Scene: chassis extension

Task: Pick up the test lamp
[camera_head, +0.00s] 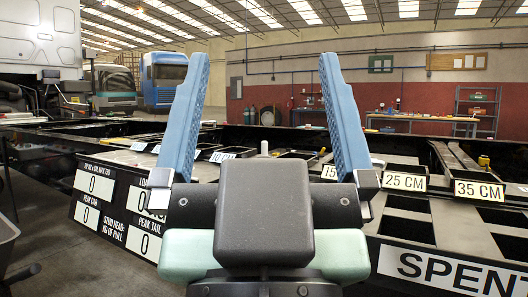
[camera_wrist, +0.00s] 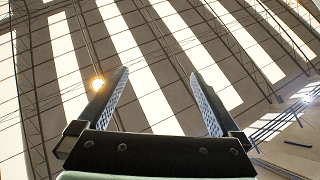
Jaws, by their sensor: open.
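My gripper (camera_head: 264,62) is open and empty, pointing upward in the middle of the head view, with its two blue fingers spread wide. In the wrist view the gripper (camera_wrist: 159,76) has only the roof between its fingers. I cannot make out the test lamp for certain in either view.
A long dark chassis bench with compartments spans the view, with "25 CM" (camera_head: 404,181) and "35 CM" (camera_head: 478,190) labels. A white-and-black scoreboard panel (camera_head: 108,207) fronts it at left. Trucks (camera_head: 165,79) stand behind at left. Shelves (camera_head: 477,110) stand at the back right.

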